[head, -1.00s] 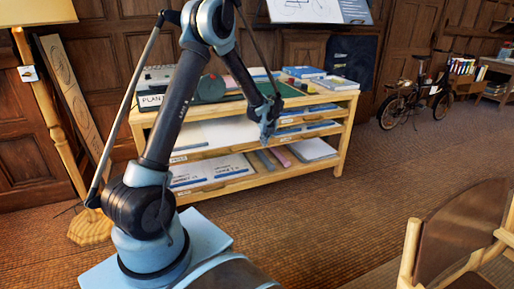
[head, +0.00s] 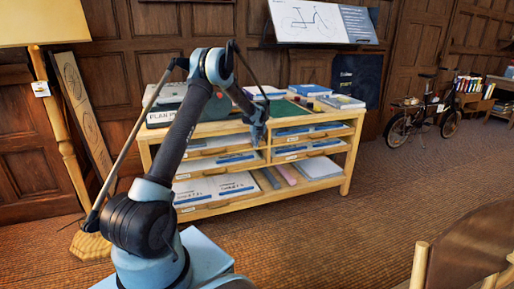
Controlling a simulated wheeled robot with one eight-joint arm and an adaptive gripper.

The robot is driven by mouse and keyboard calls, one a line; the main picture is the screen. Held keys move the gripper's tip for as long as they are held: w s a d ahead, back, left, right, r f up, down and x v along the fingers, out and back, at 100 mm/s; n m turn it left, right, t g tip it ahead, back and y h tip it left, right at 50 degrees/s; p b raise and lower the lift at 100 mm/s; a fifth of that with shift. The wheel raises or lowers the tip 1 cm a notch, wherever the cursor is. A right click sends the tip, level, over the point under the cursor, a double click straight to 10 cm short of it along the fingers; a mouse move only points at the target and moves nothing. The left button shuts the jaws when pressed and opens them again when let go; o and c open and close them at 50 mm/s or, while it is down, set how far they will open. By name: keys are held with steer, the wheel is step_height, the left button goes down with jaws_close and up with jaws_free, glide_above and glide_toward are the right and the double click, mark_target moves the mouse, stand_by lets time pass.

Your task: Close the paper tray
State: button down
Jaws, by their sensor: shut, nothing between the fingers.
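The paper trays sit in a wooden shelf unit (head: 345,160) in the head view. The left middle tray (head: 215,162) shows a wooden front with blue-edged paper in it, and looks about level with the unit's front. An upper left tray (head: 222,143) is above it. Two right trays, upper (head: 295,133) and lower (head: 310,149), look level with the front too. My gripper (head: 258,137) points down, shut and empty, in front of the unit near its middle divider. I cannot tell whether it touches the unit. My arm hides part of the left side.
The open bottom shelf holds papers (head: 318,168). A chair (head: 465,250) stands at the front right, a bicycle (head: 424,108) at the back right. The floor between is clear.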

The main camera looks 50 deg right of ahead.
steer(key=shift+w+d, duration=0.15)
steer(key=shift+w, duration=0.1)
stand_by(0.3)
steer(key=s+a+r, duration=0.3)
steer(key=s+r, duration=0.4)
steer(key=r, duration=0.2)
steer(key=shift+a, duration=0.3)
steer(key=shift+r, duration=0.1)
